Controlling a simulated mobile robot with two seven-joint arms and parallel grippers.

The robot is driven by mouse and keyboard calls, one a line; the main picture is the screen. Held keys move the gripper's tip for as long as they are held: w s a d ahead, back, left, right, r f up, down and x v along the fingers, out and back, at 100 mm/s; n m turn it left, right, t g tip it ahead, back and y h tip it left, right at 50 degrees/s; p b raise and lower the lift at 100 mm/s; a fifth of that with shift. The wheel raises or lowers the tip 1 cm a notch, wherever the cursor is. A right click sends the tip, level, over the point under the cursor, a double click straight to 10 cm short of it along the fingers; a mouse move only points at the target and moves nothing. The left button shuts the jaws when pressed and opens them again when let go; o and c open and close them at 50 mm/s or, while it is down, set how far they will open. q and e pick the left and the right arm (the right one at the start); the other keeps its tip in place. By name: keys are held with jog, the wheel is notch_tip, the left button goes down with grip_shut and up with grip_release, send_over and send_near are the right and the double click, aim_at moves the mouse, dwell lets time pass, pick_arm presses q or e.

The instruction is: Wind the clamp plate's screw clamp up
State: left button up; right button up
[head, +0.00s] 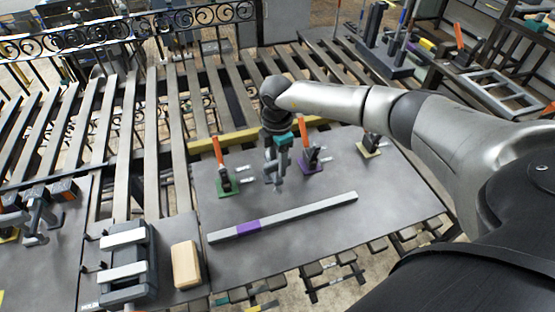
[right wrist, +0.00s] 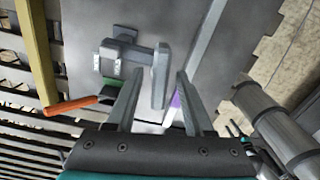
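The screw clamp (right wrist: 133,56) is grey with two pale pads and shows in the right wrist view; its crossbar handle (right wrist: 161,76) stands at its right end. In the head view it is mostly hidden behind my right gripper (head: 279,178). That gripper points down over the grey plate (head: 330,236), between the green and purple toggle clamps. In the right wrist view my right gripper (right wrist: 160,75) is open, with a finger on each side of the handle. Gaps show on both sides; contact cannot be told. My left gripper is not in view.
Green (head: 226,183), purple (head: 311,162) and cream-based (head: 370,144) toggle clamps stand around the gripper. A grey bar with a purple band (head: 285,217) lies in front. A wooden block (head: 186,264) and a grey fixture (head: 126,262) stand at left. The front right of the plate is clear.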

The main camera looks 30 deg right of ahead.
grip_shut()
dwell(0.3)
dwell(0.4)
jog(key=n, duration=0.4)
jog(key=n+b, duration=0.1)
jog(key=n, duration=0.2)
jog(key=shift+n, duration=0.3)
jog(key=n+b, duration=0.1)
jog(key=n, duration=0.3)
jog(key=shift+n+b, duration=0.7)
jog(key=shift+n, duration=1.3)
